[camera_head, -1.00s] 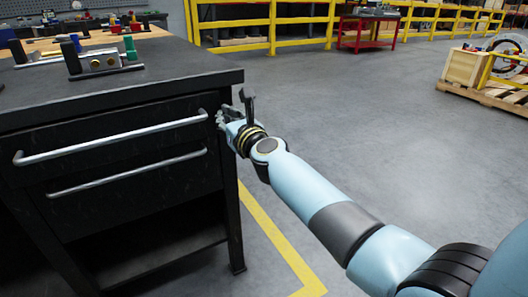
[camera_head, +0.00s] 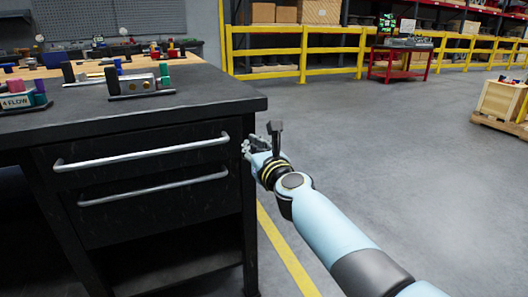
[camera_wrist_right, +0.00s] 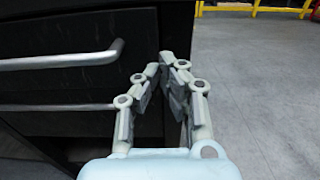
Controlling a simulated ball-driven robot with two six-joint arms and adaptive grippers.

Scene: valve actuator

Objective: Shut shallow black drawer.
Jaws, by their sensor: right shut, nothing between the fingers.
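The black workbench has two stacked black drawers on its front. The upper drawer (camera_head: 140,143) has a long silver bar handle (camera_head: 140,156), and the lower drawer (camera_head: 150,212) has its own silver handle (camera_head: 150,188). Both fronts look close to flush, but I cannot tell whether a small gap remains. My right gripper (camera_head: 247,147) is shut and empty at the right end of the upper drawer, by the bench's front corner. In the right wrist view its fingertips (camera_wrist_right: 167,62) are right of the upper handle (camera_wrist_right: 70,60); contact is unclear. My left gripper is not in view.
Valve blocks (camera_head: 140,84) and a label block (camera_head: 16,101) stand on the bench top (camera_head: 200,97). An open shelf is below the drawers. Grey floor (camera_head: 420,170) is clear to the right. Yellow railings (camera_head: 300,50), a red cart (camera_head: 400,60) and a wooden crate (camera_head: 500,100) are farther off.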

